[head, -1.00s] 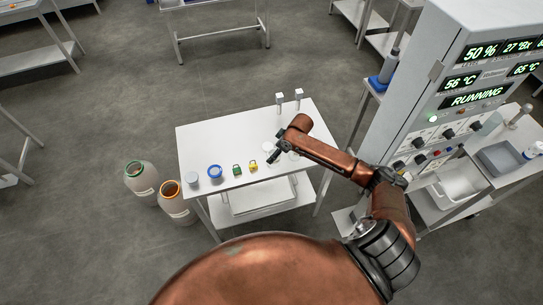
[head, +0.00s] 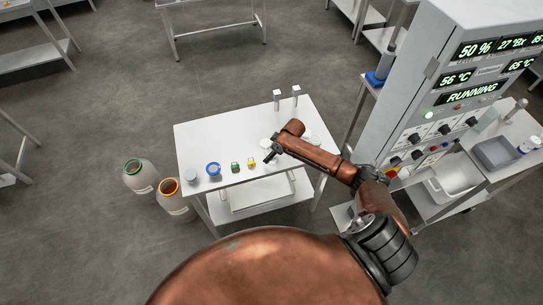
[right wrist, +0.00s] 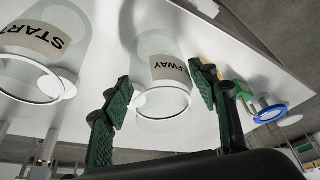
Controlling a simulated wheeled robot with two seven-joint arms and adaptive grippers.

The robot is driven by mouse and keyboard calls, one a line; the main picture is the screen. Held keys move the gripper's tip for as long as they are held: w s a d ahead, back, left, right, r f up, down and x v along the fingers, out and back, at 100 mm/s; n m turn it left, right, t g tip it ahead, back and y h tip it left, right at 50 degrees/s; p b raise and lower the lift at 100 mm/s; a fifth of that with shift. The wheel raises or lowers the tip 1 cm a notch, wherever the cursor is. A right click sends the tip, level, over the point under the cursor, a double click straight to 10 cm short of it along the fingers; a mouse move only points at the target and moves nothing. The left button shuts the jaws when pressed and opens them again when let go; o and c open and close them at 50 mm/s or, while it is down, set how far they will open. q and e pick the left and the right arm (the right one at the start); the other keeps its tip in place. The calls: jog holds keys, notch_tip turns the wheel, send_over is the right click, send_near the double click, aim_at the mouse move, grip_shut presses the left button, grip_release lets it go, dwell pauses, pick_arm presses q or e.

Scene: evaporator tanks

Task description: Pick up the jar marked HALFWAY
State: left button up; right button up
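The clear jar marked HALFWAY (right wrist: 161,52) shows in the right wrist view, with only the end of its word, "FWAY", readable. My right gripper (right wrist: 163,88) is open, with one green-padded finger on each side of the jar's rim end. I cannot tell whether either finger touches it. A second clear jar marked START (right wrist: 38,52) is to its left. In the head view my right gripper (head: 269,158) is low over the white table (head: 215,138), and my arm partly hides the clear jars there. My left gripper is not in view.
Along the table's front are a blue-rimmed container (head: 213,169), a green padlock-like item (head: 235,166) and a yellow one (head: 251,162). Two white-topped posts (head: 277,98) stand at the back. Two large jars (head: 173,197) stand on the floor left. A control cabinet (head: 425,100) rises at right.

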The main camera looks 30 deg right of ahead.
jog(key=c, duration=0.8)
jog(key=shift+c, duration=0.2)
